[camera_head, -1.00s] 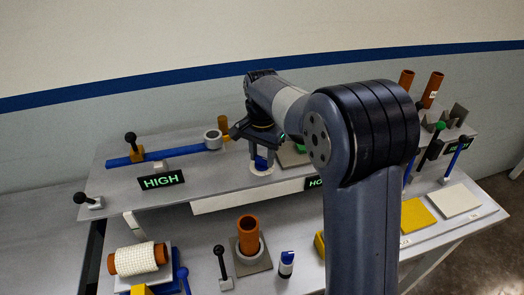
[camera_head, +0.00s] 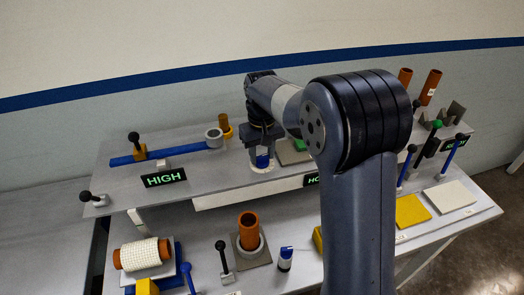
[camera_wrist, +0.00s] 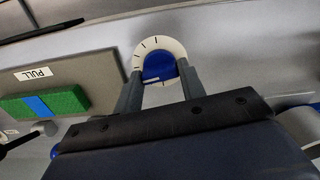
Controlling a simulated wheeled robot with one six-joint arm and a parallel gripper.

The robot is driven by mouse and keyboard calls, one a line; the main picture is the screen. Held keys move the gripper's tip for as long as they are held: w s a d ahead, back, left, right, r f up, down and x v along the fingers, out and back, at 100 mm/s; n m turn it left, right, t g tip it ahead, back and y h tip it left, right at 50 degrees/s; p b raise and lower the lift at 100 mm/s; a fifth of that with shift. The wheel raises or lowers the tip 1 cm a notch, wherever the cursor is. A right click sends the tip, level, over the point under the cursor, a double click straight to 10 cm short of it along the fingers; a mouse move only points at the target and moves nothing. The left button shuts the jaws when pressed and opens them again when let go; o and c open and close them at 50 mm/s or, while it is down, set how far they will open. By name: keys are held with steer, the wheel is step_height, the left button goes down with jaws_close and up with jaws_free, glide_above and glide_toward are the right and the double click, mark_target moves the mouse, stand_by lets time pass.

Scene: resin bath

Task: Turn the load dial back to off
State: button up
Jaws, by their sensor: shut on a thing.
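The load dial is a blue knob (camera_head: 263,161) on a round white plate with black marks (camera_head: 261,169), on the raised shelf. The blue knob (camera_wrist: 158,67) and its white marked plate (camera_wrist: 172,44) also show in the wrist view. My gripper (camera_head: 262,155) points down over the dial, with its two grey fingers shut on the knob's sides. In the wrist view my gripper (camera_wrist: 160,84) has one finger on each side of the knob. The gripper hides part of the plate, and I cannot tell which mark the knob points to.
A green-and-blue block (camera_wrist: 42,103) lies on a tan plate marked PULL (camera_wrist: 90,70) beside the dial. A HIGH sign (camera_head: 164,178) stands at the shelf front. A grey ring (camera_head: 214,138) and an orange cup (camera_head: 225,126) stand left of my gripper.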

steer(key=n, duration=0.4)
steer(key=shift+n, duration=0.3)
steer(key=n, duration=0.3)
steer(key=shift+n+p, duration=0.4)
steer(key=n, duration=0.4)
steer(key=shift+n, duration=2.1)
steer(key=o, duration=1)
steer(key=shift+r, duration=0.1)
